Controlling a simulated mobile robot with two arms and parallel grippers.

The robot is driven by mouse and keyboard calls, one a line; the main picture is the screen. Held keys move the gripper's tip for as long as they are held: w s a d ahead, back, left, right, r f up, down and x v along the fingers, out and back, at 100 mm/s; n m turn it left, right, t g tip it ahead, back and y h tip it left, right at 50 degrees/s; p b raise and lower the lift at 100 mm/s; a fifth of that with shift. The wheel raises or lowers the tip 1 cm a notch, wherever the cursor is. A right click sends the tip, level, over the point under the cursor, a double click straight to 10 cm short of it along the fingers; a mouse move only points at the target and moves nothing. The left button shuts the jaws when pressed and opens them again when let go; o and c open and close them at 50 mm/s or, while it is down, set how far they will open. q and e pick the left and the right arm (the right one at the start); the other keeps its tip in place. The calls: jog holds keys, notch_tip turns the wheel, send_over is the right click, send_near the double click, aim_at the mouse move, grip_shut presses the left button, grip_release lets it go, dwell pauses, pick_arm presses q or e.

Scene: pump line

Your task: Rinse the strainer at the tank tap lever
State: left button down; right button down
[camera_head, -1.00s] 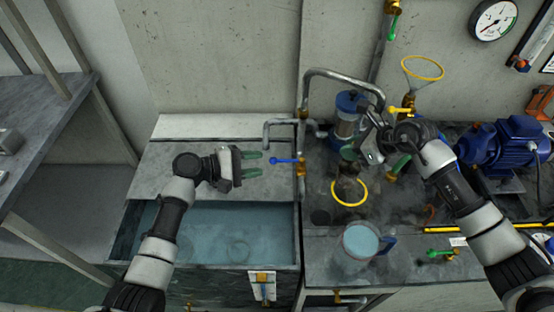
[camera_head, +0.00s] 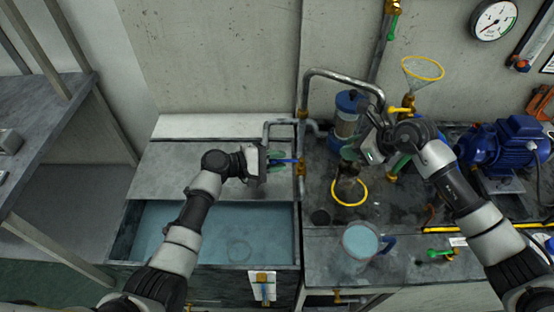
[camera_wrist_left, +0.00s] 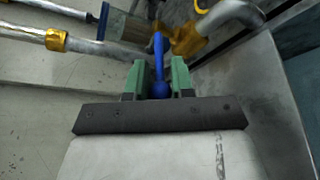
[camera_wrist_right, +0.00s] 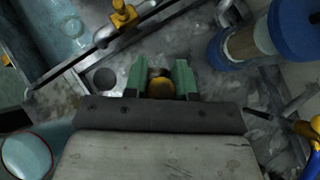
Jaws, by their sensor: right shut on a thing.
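The blue tap lever (camera_head: 284,161) sticks out to the left from brass tap fittings (camera_head: 302,168) beside the tank. My left gripper (camera_head: 276,162) is at the lever. In the left wrist view the lever (camera_wrist_left: 158,62) stands between the two green fingers, with gaps beside it. My right gripper (camera_head: 350,154) is shut on a brass-coloured knob (camera_wrist_right: 161,88). A dark cylindrical piece (camera_head: 347,184), seemingly the strainer, hangs or stands below that gripper; I cannot tell whether it touches the counter. The open tank (camera_head: 285,236) of bluish water lies at the lower left.
A yellow ring (camera_head: 363,200) shows around the dark piece's lower end. A blue pump motor (camera_head: 510,146) stands to the right. A bent metal pipe (camera_head: 340,76) arches behind. The water tank's top is free of objects.

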pick_arm(q)
jog(key=shift+s+f+n+t+y, duration=0.1)
jog(key=shift+s+n+t+y, duration=0.45)
jog(key=shift+n+t, duration=0.35)
jog(key=shift+s+d+n+t+y, duration=0.15)
jog(key=shift+s+n+t+y, duration=0.25)
jog(key=shift+n+t+y, duration=0.55)
jog(key=shift+h, duration=0.3)
jog(key=c, duration=1.2)
grip_release()
jog(key=v, duration=1.2)
